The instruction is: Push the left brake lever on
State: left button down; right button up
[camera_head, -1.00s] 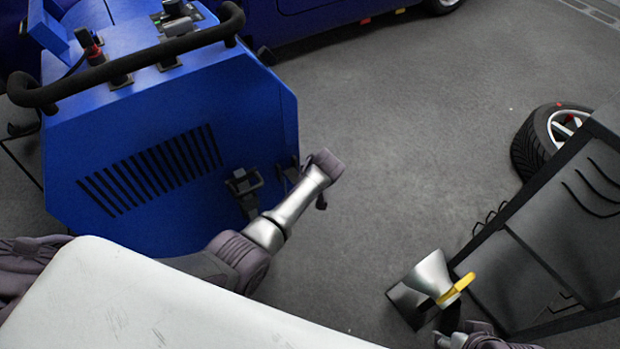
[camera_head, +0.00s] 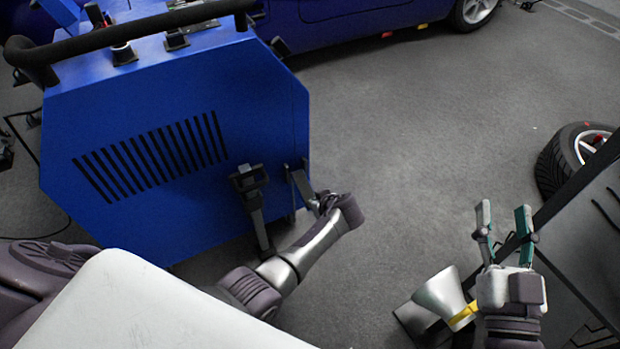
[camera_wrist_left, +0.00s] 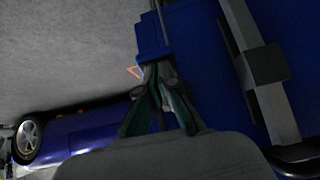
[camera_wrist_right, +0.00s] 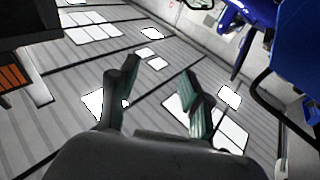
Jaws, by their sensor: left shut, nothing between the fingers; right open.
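The blue machine (camera_head: 150,215) stands at the left in the head view. Two dark levers are on its lower right side: one (camera_head: 249,180) further left, and one (camera_head: 300,185) at the corner. I cannot tell which is the left brake lever. My left gripper (camera_head: 320,204) is by the corner lever, its fingers small and partly hidden; contact is unclear. In the left wrist view my left gripper (camera_wrist_left: 160,85) is shut and empty, below a blue block, with a grey bar (camera_wrist_left: 262,75) to its right. My right gripper (camera_head: 503,222) is open, empty, fingers up.
A black handrail (camera_head: 130,36) runs along the machine's top. A blue car (camera_head: 350,25) stands behind. At right are a wheel (camera_head: 560,165), a dark frame (camera_head: 590,240) and a metal cone (camera_head: 440,295). The grey floor (camera_head: 400,150) between is clear.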

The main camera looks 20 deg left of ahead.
pick_arm(q)
jog(key=shift+f, duration=0.35)
pick_arm(e)
jog(key=shift+s+a+r+t+y, duration=0.1)
jog(key=shift+s+r+t+y, duration=0.2)
jog(key=shift+r+t, duration=0.4)
jog(key=shift+s+r+t+y, duration=0.2)
jog(key=shift+s+r+t, duration=0.2)
jog(key=shift+r, duration=0.5)
pick_arm(q)
jog(key=shift+s+a, duration=0.1)
pick_arm(e)
jog(key=shift+w, duration=0.1)
